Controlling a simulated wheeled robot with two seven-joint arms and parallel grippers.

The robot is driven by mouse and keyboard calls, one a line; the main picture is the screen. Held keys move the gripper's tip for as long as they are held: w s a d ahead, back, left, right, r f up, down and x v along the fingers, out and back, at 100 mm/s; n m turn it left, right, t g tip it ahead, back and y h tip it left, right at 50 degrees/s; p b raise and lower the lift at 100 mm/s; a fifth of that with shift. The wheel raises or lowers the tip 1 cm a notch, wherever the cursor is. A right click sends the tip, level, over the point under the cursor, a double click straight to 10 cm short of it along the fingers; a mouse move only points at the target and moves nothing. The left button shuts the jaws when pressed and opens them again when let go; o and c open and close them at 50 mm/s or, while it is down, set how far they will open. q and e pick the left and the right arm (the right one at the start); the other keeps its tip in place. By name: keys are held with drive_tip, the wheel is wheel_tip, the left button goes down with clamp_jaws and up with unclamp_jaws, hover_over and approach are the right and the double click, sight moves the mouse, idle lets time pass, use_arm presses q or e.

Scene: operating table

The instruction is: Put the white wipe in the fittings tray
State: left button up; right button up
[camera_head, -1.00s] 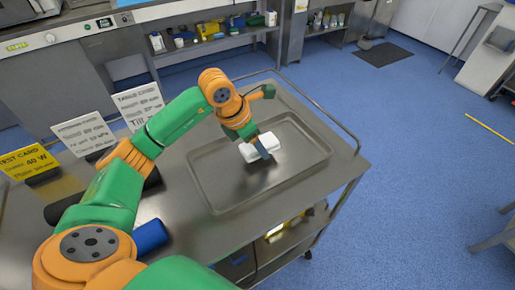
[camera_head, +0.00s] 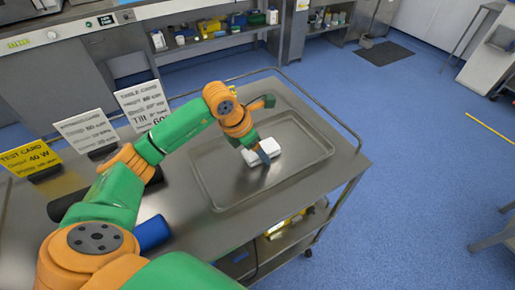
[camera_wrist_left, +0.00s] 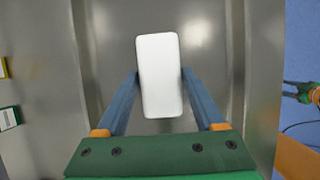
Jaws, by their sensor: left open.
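The white wipe (camera_head: 262,159), a rounded white block, is in the fittings tray (camera_head: 205,186), a shallow grey metal tray on the cart, near its middle. My left gripper (camera_head: 266,155) reaches down over the tray at the wipe. In the left wrist view the wipe (camera_wrist_left: 160,76) lies between the two blue fingers of my left gripper (camera_wrist_left: 162,76), one along each side. The fingers are open, very close to its sides. The wipe appears to lie low at the tray floor (camera_wrist_left: 207,30).
Several cards stand at the cart's left, one a yellow test card (camera_head: 30,158). A blue cylinder (camera_head: 152,232) lies near my arm. A rail (camera_head: 318,101) edges the cart's far side. The tray is otherwise empty, with free floor around the wipe.

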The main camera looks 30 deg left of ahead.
use_arm(q)
drive_tip(key=shift+s+d+f, duration=0.15)
drive_tip(key=shift+s+f, duration=0.2)
drive_tip(key=shift+f, duration=0.1)
drive_tip(key=w+v, duration=0.1)
drive_tip(key=v, duration=1.2)
drive_tip(key=shift+r, duration=0.15)
drive_tip(key=shift+p, duration=0.35)
